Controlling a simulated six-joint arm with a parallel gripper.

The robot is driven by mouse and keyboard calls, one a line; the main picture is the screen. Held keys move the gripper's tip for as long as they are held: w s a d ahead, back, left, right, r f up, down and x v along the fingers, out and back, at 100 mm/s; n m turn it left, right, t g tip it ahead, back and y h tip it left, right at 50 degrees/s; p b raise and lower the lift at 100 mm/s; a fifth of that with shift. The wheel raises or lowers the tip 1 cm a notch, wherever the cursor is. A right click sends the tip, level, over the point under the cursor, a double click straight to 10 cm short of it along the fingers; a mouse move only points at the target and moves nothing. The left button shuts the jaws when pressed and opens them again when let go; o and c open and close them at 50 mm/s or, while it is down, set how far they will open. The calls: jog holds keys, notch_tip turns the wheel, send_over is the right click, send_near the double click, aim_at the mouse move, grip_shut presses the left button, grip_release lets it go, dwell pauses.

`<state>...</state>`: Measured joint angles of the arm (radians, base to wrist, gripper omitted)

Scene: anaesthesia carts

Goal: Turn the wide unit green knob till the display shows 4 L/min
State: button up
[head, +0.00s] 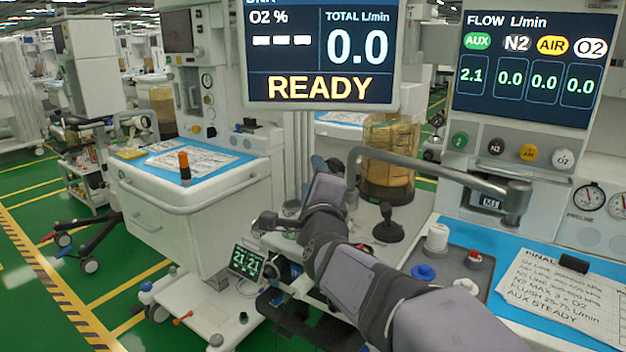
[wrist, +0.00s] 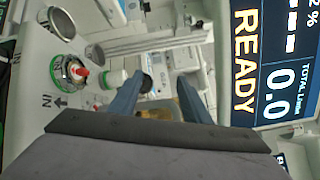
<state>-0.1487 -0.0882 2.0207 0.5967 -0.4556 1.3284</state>
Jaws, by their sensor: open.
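The flow display (head: 522,85) at the upper right of the head view reads 2.1 under the green AUX label, and 0.0 under N2, AIR and O2. A green round knob (head: 460,141) is at the left end of the row on the panel below it. I cannot tell for sure whether this is the wide unit's knob. My gripper's two blue-grey fingers show in the wrist view (wrist: 162,82), apart and empty. A dark round end (wrist: 145,83) and a white-and-green cylinder (wrist: 112,78) appear near the left finger. In the head view the fingers are hard to make out.
A large screen (head: 320,50) reads READY and 0.0. A bent grey bar (head: 435,172) and an amber canister (head: 390,155) stand beside my arm. A small display (head: 246,262) shows green digits. A red knob (wrist: 82,72) is left in the wrist view. A cart (head: 180,225) stands left.

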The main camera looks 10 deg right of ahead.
jog(key=shift+r, duration=0.1)
dwell(0.3)
jog(key=s+d+r+n+h+p, duration=0.1)
jog(key=d+r+n+h+p, duration=0.4)
jog(key=n+p, duration=0.7)
jog(key=n+g+h+p, duration=0.1)
jog(key=g+h+p, duration=0.25)
jog(key=p, duration=0.65)
send_near(459, 141)
jog(key=w+a, duration=0.6)
jog(key=s+d, duration=0.1)
jog(key=d, duration=0.1)
jog(key=s+d+g+h+p, duration=0.1)
jog(key=d, duration=0.1)
jog(key=s+d+g+h, duration=0.1)
jog(key=d, duration=0.1)
jog(key=shift+d+p, duration=0.35)
jog(key=shift+p+x, duration=0.65)
jog(key=shift+x, duration=3.1)
jog(key=c, duration=1)
